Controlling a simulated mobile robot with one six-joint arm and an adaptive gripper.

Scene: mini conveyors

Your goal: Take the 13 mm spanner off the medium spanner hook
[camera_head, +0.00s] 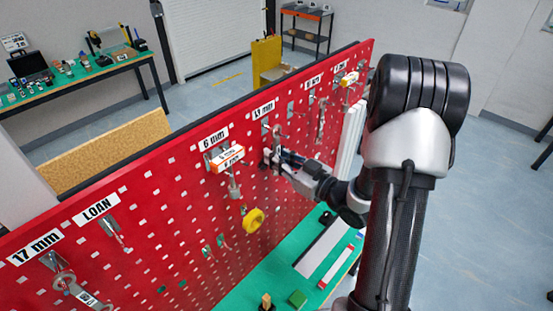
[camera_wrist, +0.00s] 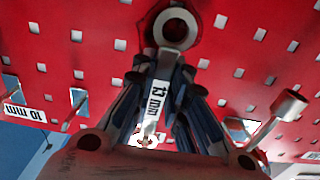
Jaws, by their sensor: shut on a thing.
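The 13 mm spanner (camera_wrist: 158,92) runs between my gripper's fingers in the wrist view, its "13 mm" label facing me. Its ring end (camera_wrist: 175,28) sticks out beyond the fingertips, in front of the red board. My gripper (camera_wrist: 163,72) is shut on the spanner's shaft. In the head view my gripper (camera_head: 272,157) is close to the board, below a small label (camera_head: 264,110) over a hook. The spanner's upper end (camera_head: 277,131) shows just above the fingers. I cannot tell whether the ring is still around the hook.
The red pegboard (camera_head: 160,195) carries other hooks, including the 6 mm one with an orange-labelled item (camera_head: 228,158), the LOAN hook (camera_head: 112,229) and a 17 mm spanner (camera_head: 78,290). A yellow tape roll (camera_head: 253,220) hangs below. A green bench top (camera_head: 255,275) lies underneath.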

